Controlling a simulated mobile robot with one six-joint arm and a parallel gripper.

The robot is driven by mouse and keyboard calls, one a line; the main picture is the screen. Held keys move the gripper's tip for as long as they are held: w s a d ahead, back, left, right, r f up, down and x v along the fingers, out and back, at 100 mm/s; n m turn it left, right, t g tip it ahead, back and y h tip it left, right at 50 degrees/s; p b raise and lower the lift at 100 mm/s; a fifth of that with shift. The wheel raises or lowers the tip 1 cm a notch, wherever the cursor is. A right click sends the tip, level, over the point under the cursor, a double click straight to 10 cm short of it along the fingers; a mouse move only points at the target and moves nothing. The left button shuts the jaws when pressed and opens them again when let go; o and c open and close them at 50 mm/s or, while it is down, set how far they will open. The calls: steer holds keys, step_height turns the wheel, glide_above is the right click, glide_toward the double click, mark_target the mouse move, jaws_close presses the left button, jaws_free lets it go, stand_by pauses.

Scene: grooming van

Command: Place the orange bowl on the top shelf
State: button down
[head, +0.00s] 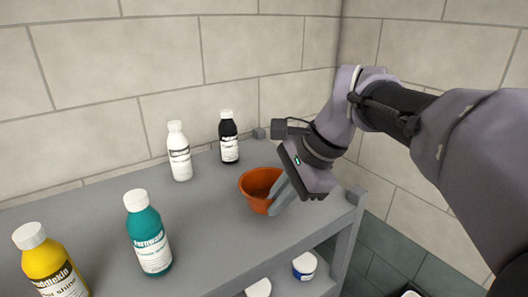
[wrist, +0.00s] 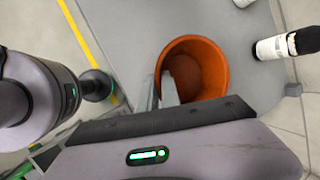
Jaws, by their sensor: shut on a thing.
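The orange bowl (head: 258,184) is at the right end of the grey top shelf (head: 200,235) in the head view. It looks upright and on or very close to the shelf surface; I cannot tell if it touches. My gripper (head: 281,192) is shut on the bowl's near right wall. In the wrist view the bowl (wrist: 195,68) opens toward the camera and looks empty, with my gripper's fingers (wrist: 168,90) at its left rim.
A white bottle (head: 179,152) and a black bottle (head: 228,137) stand behind the bowl. A teal bottle (head: 148,232) and a yellow bottle (head: 50,262) stand at the left. Shelf between the teal bottle and bowl is clear. White-lidded jars (head: 305,265) sit on a lower shelf.

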steer(key=shift+w+a, duration=0.3)
steer(key=shift+w, duration=0.35)
steer(key=f+b, duration=0.3)
steer(key=f, duration=0.1)
steer(key=shift+s+d+b, duration=0.1)
steer(key=shift+s+b, duration=0.1)
steer(key=shift+b, duration=0.2)
steer(key=shift+w+r+p, duration=0.2)
steer(key=shift+r+p, duration=0.05)
steer(key=shift+p, duration=0.1)
steer(key=shift+f, duration=0.2)
steer(key=c, duration=1.6)
jaws_free()
steer(key=shift+s+r, duration=0.1)
steer(key=shift+o, duration=0.2)
steer(key=p+v, duration=0.1)
steer(key=v, duration=1.1)
